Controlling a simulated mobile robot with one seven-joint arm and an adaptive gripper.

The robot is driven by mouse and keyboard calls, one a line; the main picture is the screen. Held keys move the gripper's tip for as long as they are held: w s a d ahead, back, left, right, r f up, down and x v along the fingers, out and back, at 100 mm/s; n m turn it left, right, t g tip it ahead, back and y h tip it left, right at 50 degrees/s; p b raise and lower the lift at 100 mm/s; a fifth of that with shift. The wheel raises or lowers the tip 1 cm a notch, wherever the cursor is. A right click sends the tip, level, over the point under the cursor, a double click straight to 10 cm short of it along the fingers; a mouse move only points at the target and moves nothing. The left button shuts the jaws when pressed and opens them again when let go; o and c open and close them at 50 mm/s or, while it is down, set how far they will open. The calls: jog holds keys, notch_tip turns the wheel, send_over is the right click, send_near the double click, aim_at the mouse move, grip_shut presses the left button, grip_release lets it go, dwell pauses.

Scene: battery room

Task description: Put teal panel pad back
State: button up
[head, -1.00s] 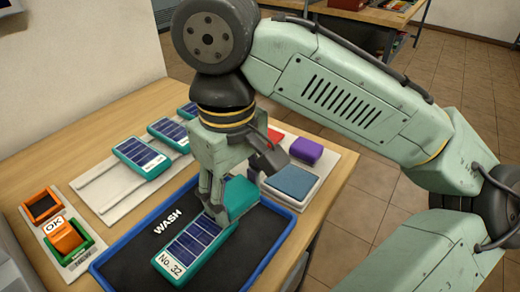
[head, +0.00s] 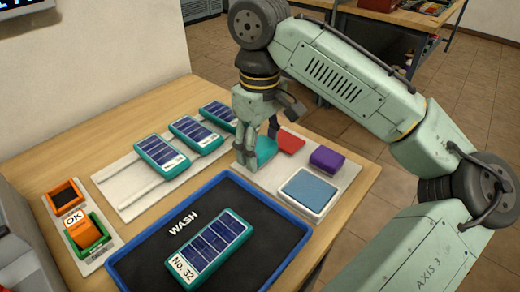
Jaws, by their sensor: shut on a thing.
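My gripper (head: 252,158) is shut on the teal pad (head: 266,149), at the far left part of a white board (head: 318,207). The fingers hide part of the pad. I cannot tell whether it touches the board. A red pad (head: 290,143) lies just right of it. A purple pad (head: 327,159) and a blue pad in a white dish (head: 309,190) are nearer on the same board. The teal solar panel marked No. 32 (head: 209,247) lies in the blue-rimmed black WASH tray (head: 272,231).
Several more teal solar panels (head: 162,154) stand in a row on a white rack (head: 122,190). At the left, a board marked OK (head: 73,217) holds an orange block (head: 81,235) in a green holder (head: 98,243). The wooden table's right edge lies just beyond the pad board.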

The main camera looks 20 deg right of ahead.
aim_at(260, 151)
jog(key=shift+w+d, duration=0.1)
jog(key=shift+w, duration=0.2)
jog(key=f, duration=0.1)
jog(key=w+f+p, duration=0.1)
jog(key=shift+d+f, duration=0.2)
jog(key=shift+f, duration=0.65)
jog(key=shift+f, duration=0.1)
jog(key=shift+f, duration=0.1)
jog(key=o, duration=1.1)
notch_tip(260, 151, up, 12)
jog(key=shift+r, duration=0.25)
